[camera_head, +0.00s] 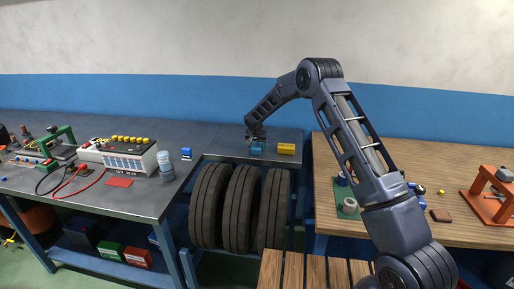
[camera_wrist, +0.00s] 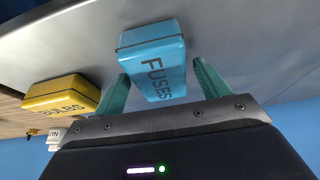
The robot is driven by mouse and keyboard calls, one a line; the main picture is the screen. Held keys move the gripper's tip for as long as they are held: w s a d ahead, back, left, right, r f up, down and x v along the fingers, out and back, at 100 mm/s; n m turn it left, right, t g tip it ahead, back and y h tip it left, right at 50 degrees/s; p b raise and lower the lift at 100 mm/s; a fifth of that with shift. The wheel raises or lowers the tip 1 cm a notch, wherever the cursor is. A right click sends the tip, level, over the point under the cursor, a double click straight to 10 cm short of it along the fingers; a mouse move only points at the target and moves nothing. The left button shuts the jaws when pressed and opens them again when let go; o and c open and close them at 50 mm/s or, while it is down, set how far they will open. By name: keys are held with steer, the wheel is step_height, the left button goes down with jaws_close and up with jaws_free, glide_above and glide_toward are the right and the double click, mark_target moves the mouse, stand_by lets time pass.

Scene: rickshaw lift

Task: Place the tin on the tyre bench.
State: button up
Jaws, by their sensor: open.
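A blue tin marked FUSES (camera_wrist: 152,62) appears to rest on the grey top of the tyre bench (camera_head: 226,150), the middle bench with tyres beneath. It also shows in the head view (camera_head: 257,148), just below my gripper (camera_head: 255,137). In the wrist view my gripper (camera_wrist: 160,72) is open, its two teal fingers on either side of the blue tin's near end. Whether either finger touches it I cannot tell.
Several black tyres (camera_head: 241,207) stand under the tyre bench. The left bench holds a meter box (camera_head: 130,158), a clear jar (camera_head: 166,166) and a small blue box (camera_head: 187,153). The right wooden bench holds an orange stand (camera_head: 492,205). A slatted wooden seat (camera_head: 312,272) stands in front.

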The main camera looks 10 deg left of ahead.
steer(key=v, duration=1.1)
steer(key=s+d+r, duration=0.3)
steer(key=d+r, duration=0.5)
steer(key=d, duration=0.1)
steer(key=s+d+r, duration=0.2)
steer(key=d+r, duration=0.5)
steer(key=d, duration=0.1)
steer(key=s+d+r, duration=0.5)
steer(key=s+d, duration=0.1)
steer(key=d, duration=0.2)
steer(key=s+d+r, duration=0.5)
steer(key=s+d, duration=0.1)
steer(key=d, duration=0.1)
steer(key=s+d+r, duration=0.2)
steer(key=s+d, duration=0.9)
steer(key=s, duration=0.4)
steer(key=s+d+f, duration=0.2)
steer(key=s+d, duration=0.1)
steer(key=s, duration=0.5)
steer(key=s+d+f, duration=0.2)
steer(key=s+d, duration=0.1)
steer(key=s, duration=0.6)
steer(key=shift+s, duration=0.15)
